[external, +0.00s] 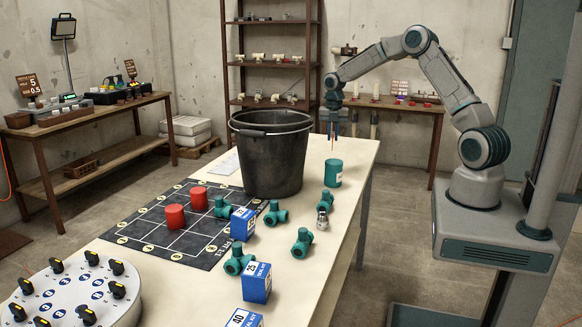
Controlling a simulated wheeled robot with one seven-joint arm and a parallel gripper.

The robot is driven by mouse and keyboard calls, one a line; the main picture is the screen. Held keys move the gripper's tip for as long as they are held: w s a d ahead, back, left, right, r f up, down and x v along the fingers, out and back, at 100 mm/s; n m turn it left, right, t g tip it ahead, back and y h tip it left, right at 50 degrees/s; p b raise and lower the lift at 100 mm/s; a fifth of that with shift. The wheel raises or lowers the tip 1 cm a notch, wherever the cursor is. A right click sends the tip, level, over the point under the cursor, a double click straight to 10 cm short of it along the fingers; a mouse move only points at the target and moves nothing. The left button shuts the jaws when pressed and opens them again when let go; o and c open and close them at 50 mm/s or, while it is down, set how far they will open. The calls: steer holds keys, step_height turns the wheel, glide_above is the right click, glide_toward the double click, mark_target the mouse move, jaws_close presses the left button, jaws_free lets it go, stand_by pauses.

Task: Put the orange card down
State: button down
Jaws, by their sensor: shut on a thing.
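My gripper (333,131) hangs pointing down over the right edge of the white table, to the right of the black bucket. It is shut on the orange card (333,144), which shows only as a thin orange strip below the fingertips. The card is in the air, above a teal cylinder (333,173) that stands on the table. I cannot tell whether the card is directly over the cylinder or behind it.
The table (190,290) holds a black bucket (270,165), a dark grid mat (180,238) with red cylinders (175,217), teal valves (302,242), blue boxes (257,282) and a round dial panel (75,292). Bare tabletop shows between the blue boxes and the dial panel.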

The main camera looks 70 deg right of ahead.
step_height(320, 180, up, 21)
steer(key=s+d, duration=0.2)
steer(key=s, duration=0.1)
steer(key=shift+m, duration=0.7)
steer(key=w+a+b, duration=0.1)
steer(key=w+a, duration=1.2)
steer(key=shift+a, duration=0.2)
steer(key=w+a+m+b, duration=0.1)
steer(key=w+a, duration=0.1)
steer(key=a, duration=0.5)
steer(key=w+a, duration=0.3)
steer(key=a, duration=0.4)
step_height(320, 180, down, 29)
steer(key=shift+s+r+p, duration=0.1)
steer(key=shift+p, duration=0.55)
steer(key=c, duration=1.4)
jaws_free()
